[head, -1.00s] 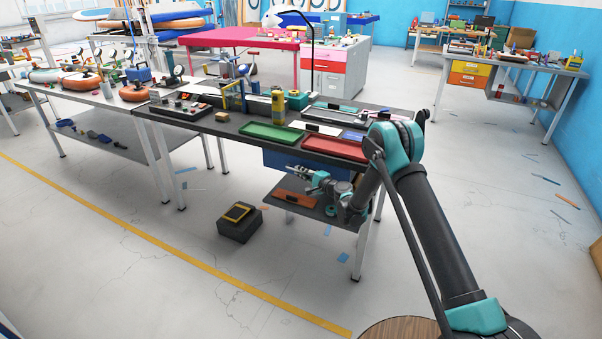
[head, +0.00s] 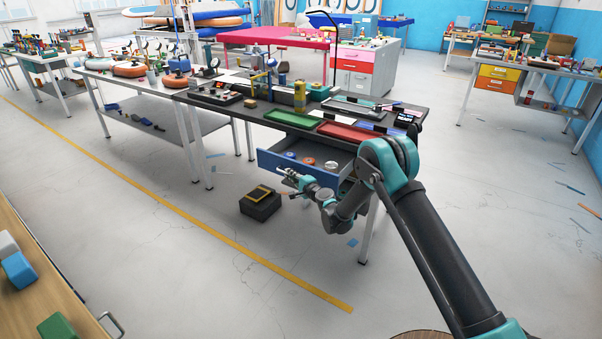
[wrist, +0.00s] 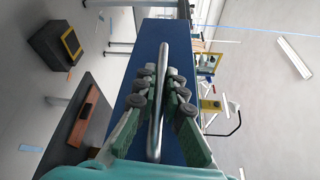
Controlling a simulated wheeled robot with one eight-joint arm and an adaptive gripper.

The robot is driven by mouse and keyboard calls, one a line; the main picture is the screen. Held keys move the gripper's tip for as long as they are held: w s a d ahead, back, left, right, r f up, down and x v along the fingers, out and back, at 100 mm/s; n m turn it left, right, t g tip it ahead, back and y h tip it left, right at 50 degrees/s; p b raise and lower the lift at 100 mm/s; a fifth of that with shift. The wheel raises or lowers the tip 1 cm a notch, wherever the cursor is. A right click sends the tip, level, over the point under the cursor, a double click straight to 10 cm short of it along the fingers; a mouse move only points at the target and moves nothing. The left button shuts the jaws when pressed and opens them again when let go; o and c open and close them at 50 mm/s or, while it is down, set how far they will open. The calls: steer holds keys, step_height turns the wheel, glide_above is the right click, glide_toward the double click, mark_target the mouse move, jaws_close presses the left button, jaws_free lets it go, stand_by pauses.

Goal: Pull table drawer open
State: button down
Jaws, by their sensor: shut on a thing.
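The blue table drawer (head: 292,178) hangs under the dark-topped workbench (head: 239,111). It stands pulled out, and several small round items show inside it in the head view. The drawer's blue front (wrist: 148,60) also fills the middle of the wrist view, with a long metal bar handle (wrist: 159,95) across it. My gripper (head: 286,176) is at the drawer front. In the wrist view its green-padded fingers (wrist: 161,88) are closed around the handle from both sides. Part of the drawer front is hidden behind my gripper and arm.
A black box with a yellow-edged top (head: 260,203) stands on the floor in front of the bench. A green tray (head: 292,119) and a red tray (head: 350,133) lie on the benchtop. A wooden-topped cabinet (head: 45,285) is at the near left. Open floor lies between.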

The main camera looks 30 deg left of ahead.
steer(key=shift+s, duration=1.95)
steer(key=c, duration=1.6)
jaws_free()
steer(key=shift+a, duration=0.1)
steer(key=v, duration=0.7)
steer(key=shift+s+d, duration=0.15)
steer(key=shift+d, duration=0.05)
steer(key=shift+f, duration=0.1)
